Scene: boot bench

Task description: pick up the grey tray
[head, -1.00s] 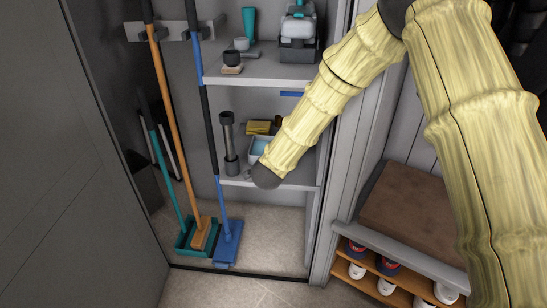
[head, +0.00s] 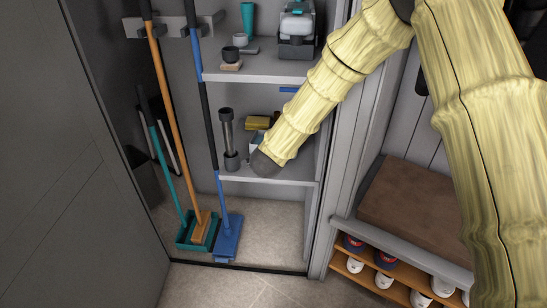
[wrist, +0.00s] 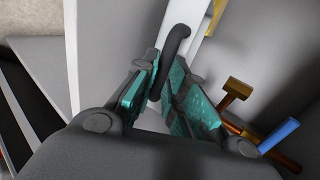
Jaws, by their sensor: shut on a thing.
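The grey tray (head: 257,140) is pale grey and stands on the lower shelf in the head view, mostly hidden behind the end of my arm. My gripper is hidden behind the arm there. In the wrist view my gripper (wrist: 160,88) has its teal pads closed about a dark curved handle (wrist: 176,42). A pale wall of the tray (wrist: 190,32) seems to lie just behind this handle; where they join is hidden.
A dark upright tool (head: 228,140) stands just left of the tray, and a yellow block (head: 257,122) lies behind it. The upper shelf (head: 260,73) is above. A blue broom (head: 228,235) leans in front; the cupboard post (head: 335,190) is to the right.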

